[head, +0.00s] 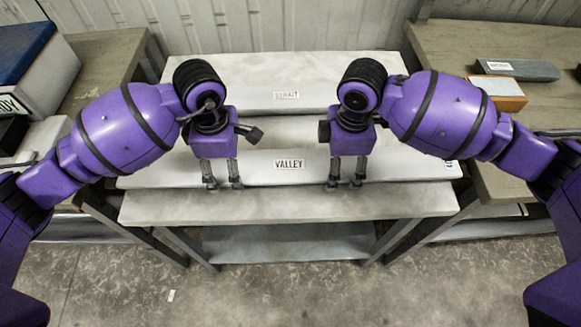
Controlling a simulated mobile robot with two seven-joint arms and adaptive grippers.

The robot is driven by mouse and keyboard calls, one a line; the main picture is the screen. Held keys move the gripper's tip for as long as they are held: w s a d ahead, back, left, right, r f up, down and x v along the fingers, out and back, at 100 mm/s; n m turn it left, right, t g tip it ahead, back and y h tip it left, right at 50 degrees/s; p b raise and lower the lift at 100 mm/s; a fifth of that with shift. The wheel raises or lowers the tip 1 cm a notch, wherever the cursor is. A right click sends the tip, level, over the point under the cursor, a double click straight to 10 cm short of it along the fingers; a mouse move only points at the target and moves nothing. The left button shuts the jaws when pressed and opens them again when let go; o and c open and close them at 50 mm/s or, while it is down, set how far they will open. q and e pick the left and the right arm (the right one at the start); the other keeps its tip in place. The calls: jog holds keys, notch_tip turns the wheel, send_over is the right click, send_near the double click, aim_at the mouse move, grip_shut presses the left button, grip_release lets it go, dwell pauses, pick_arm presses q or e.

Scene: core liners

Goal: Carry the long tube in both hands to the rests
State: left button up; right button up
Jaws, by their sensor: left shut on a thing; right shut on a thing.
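My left gripper (223,186) and my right gripper (346,186) point down side by side, over the front part of a pale bench. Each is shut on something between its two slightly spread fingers. A long pale piece labelled VALLEY (288,177) runs across behind and between the fingers. I cannot tell whether it is a rest. Another pale piece, with a partly readable label (287,95), lies farther back.
The pale bench (290,207) has a bare front strip and a lower shelf (290,243). A side table on the right holds a grey block (520,69) and an orange box (500,94). A blue-topped box (30,60) stands at the left. The floor in front is mostly clear.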

pick_arm(q)
jog(key=c, duration=0.8)
pick_arm(e)
jog(key=c, duration=0.8)
pick_arm(q)
jog(key=shift+r, duration=0.1)
jog(key=shift+c, duration=0.2)
pick_arm(e)
jog(key=shift+r, duration=0.1)
jog(key=shift+c, duration=0.2)
